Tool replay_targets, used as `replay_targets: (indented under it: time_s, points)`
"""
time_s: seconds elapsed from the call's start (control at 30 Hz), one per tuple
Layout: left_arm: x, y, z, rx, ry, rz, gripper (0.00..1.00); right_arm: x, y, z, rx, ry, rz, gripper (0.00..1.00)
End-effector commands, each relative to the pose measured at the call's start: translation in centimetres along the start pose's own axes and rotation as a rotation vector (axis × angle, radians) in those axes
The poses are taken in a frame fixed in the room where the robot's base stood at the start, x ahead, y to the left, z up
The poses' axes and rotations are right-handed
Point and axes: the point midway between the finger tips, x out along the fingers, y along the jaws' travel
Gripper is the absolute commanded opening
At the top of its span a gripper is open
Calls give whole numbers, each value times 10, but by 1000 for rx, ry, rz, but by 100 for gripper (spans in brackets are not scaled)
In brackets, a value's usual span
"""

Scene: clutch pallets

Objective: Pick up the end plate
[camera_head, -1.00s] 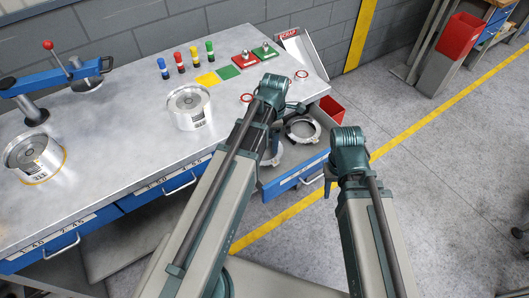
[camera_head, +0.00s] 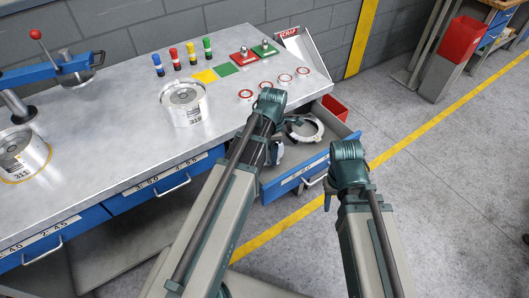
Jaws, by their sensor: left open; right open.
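A grey metal ring-shaped part (camera_head: 318,129), which looks like the end plate, lies in the open blue drawer (camera_head: 315,166) at the right end of the bench. Its left side is hidden by my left arm. My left gripper (camera_head: 276,153) points down over the drawer's left part, beside the ring. It is mostly hidden behind its own arm, and I see nothing held. My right gripper (camera_head: 329,194) hangs down at the drawer's front right corner, outside it, open with nothing seen in it. Its fingertips are small and partly covered.
The metal bench (camera_head: 110,125) bears labelled metal cylinders (camera_head: 188,112), a blue lever press (camera_head: 55,72), coloured bottles (camera_head: 191,54), and several red-rimmed discs (camera_head: 266,86). A red bin (camera_head: 333,106) stands behind the drawer.

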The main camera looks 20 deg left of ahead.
Motion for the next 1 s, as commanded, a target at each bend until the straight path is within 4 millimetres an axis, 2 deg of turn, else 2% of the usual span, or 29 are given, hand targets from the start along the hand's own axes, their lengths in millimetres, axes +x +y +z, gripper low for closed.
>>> replay_targets:
  time_s: [0.03,0.27,1.0]
  points:
    - [13,1,-1,0,0,0,74,13,-1,-1,0,0,0,45]
    - [37,1,-2,0,0,0,74,37,-4,-2,0,0,0,45]
    - [41,1,-2,0,0,0,74,41,-4,-2,0,0,0,45]
